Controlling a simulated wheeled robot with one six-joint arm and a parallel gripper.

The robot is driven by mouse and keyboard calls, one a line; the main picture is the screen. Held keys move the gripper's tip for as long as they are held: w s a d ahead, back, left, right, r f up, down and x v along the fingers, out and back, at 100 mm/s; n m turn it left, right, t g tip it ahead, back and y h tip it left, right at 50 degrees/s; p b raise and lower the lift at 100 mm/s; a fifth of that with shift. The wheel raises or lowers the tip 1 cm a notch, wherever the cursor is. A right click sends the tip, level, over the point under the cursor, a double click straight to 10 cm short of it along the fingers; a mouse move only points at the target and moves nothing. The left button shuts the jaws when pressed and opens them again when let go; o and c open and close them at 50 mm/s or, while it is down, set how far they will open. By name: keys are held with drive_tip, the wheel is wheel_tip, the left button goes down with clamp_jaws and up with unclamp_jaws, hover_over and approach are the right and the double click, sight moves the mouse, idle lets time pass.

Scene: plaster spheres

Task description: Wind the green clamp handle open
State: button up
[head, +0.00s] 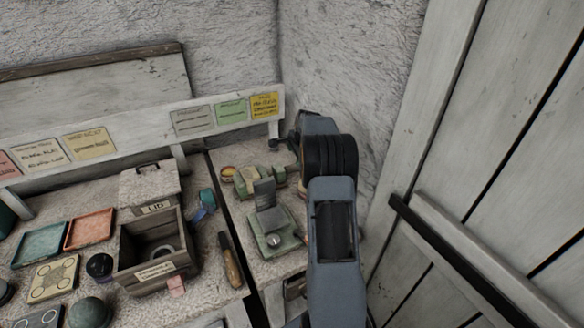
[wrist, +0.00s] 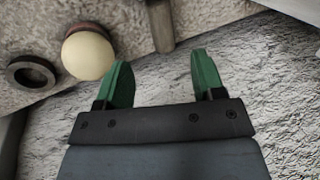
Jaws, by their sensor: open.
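My gripper (wrist: 161,62) shows in the wrist view as two green fingers standing apart, with nothing between them. The fingers point toward a rough stone-like surface. A cream ball (wrist: 88,54) with a brown rim lies just left of the left finger, and I cannot tell whether they touch. In the head view, a green clamp-like fixture (head: 250,181) stands at the back of the right-hand bench, left of my arm. A second green fixture (head: 268,240) with a grey upright plate stands nearer. I cannot make out which part is the clamp handle. My fingers are hidden in the head view.
A dark ring (wrist: 30,74) and a brown rod (wrist: 161,26) show in the wrist view. A wooden box (head: 130,252), a lid block (head: 150,188), a wooden-handled tool (head: 231,262) and trays (head: 90,230) crowd the left bench. Walls and planks close in behind and right.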

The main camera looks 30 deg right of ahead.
sight(293, 168)
drive_tip(key=p+x, duration=0.1)
drive_tip(key=x, duration=0.9)
drive_tip(key=shift+w+f+p, duration=0.15)
drive_tip(key=shift+f+p, duration=0.05)
drive_tip(key=shift+p, duration=0.1)
drive_tip(key=c, duration=0.9)
drive_tip(key=f+t+b, duration=0.1)
drive_tip(key=b, duration=0.3)
drive_tip(key=shift+b, duration=0.4)
drive_tip(key=shift+c, duration=0.2)
drive_tip(key=t+b, duration=0.1)
drive_tip(key=b, duration=0.2)
drive_tip(key=shift+r+t+b, duration=0.35)
drive_tip(key=shift+t+b, duration=0.25)
drive_tip(key=shift+b, duration=0.4)
